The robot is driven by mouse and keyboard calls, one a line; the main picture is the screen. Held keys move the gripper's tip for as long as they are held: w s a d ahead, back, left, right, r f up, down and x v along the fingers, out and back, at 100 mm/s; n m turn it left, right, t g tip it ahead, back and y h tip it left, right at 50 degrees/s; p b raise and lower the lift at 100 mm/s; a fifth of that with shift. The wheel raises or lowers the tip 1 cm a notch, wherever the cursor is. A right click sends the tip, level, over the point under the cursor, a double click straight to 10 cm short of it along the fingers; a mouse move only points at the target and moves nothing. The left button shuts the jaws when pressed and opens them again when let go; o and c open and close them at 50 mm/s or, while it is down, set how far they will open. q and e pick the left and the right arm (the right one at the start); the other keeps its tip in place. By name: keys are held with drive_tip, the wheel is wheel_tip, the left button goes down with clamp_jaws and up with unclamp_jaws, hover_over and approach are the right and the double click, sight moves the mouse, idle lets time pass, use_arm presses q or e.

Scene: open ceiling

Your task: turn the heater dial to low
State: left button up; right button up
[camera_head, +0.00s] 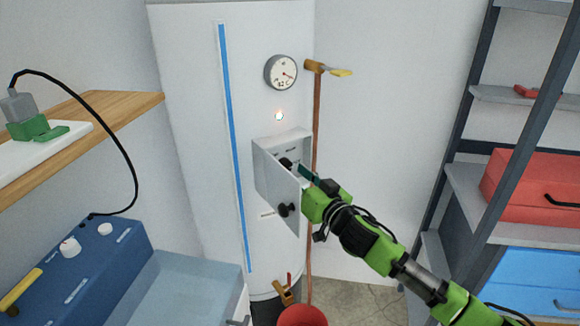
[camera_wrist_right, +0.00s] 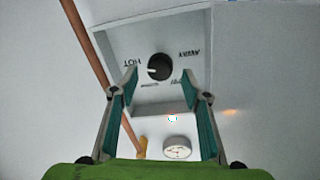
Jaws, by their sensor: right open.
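The heater (camera_head: 190,120) is a tall white cylinder with a blue strip. Its control box (camera_head: 290,143) has its door (camera_head: 275,188) swung open, with a black knob (camera_head: 287,210) on the door. The black heater dial (camera_head: 286,164) sits inside the box, and also shows in the right wrist view (camera_wrist_right: 159,67). Contact is not visible. My left gripper is out of view.
A round gauge (camera_head: 281,72) and a small glowing light (camera_head: 279,116) sit above the box. A copper pipe (camera_head: 315,130) runs just right of it. A shelf rack with a red case (camera_head: 535,190) stands at right. A wooden shelf (camera_head: 125,107) is at left.

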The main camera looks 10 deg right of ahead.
drive_tip(key=shift+x, duration=0.95)
drive_tip(key=c, duration=1.1)
